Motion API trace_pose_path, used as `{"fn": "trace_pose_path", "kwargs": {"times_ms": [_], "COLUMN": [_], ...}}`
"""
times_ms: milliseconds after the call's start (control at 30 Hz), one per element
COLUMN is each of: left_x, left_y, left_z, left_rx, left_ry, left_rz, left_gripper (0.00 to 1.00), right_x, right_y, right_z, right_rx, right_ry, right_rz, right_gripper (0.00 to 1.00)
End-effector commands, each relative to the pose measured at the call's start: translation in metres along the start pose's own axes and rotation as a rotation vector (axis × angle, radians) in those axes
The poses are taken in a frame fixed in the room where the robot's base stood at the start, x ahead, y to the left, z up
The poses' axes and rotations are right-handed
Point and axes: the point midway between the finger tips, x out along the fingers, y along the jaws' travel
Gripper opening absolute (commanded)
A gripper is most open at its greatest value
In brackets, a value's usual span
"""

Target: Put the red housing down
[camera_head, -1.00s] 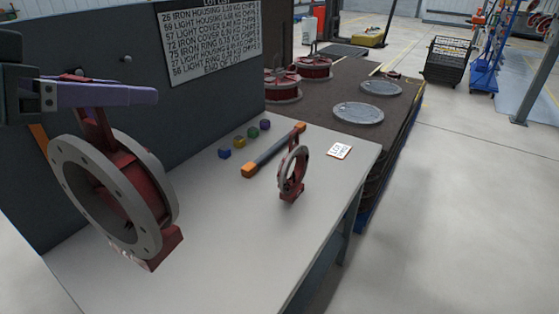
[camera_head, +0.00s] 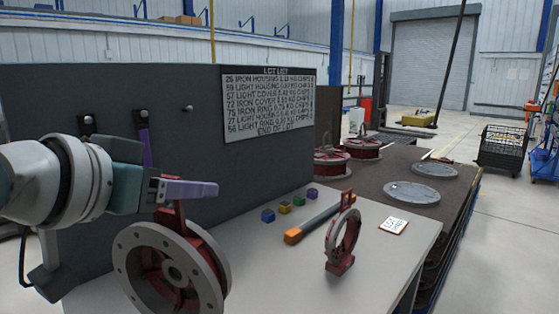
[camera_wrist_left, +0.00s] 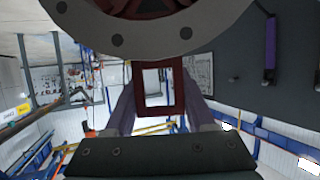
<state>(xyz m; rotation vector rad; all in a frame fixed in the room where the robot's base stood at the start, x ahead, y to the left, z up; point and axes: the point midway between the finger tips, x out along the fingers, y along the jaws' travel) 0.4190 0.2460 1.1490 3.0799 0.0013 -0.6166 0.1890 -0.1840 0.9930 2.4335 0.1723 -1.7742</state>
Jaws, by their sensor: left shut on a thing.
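The red housing (camera_head: 175,268) has a grey flange with bolt holes and a red body, and it hangs at lower left in the head view. My left gripper (camera_head: 190,188), with purple fingers, is shut on the red square loop on top of it. The loop (camera_wrist_left: 160,88) shows between the fingers in the left wrist view, with the grey flange (camera_wrist_left: 150,42) at the top. The housing's lower edge is cut off by the frame, so I cannot tell whether it touches the light bench (camera_head: 265,258). My right gripper is not in view.
A smaller red-and-grey ring (camera_head: 331,249) stands on the bench, by a dark bar with orange ends (camera_head: 312,223). Several coloured cubes (camera_head: 284,207) and a white card (camera_head: 393,226) lie there. A dark panel (camera_head: 60,100) rises behind. Housings and grey discs (camera_head: 412,192) sit on a brown table.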

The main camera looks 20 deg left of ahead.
Motion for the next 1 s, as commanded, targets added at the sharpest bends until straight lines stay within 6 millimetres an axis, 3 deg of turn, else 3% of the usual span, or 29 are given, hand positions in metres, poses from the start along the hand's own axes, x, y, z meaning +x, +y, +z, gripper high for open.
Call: {"fn": "trace_pose_path", "kwargs": {"times_ms": [200, 400, 1000], "left_x": [0.021, 0.035, 0.054], "left_y": [0.0, 0.0, 0.0], "left_z": [0.048, 0.08, 0.126], "left_rx": [-0.001, 0.0, 0.001], "left_ry": [0.009, 0.012, 0.015], "left_rz": [0.001, 0.002, 0.002], "left_gripper": [0.0, 0.0, 0.0], "right_x": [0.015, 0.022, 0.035], "right_y": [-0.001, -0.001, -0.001], "right_z": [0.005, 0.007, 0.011], "right_rx": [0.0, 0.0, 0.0], "right_ry": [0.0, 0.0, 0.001], "right_rz": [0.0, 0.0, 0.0], "right_gripper": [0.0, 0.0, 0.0]}}
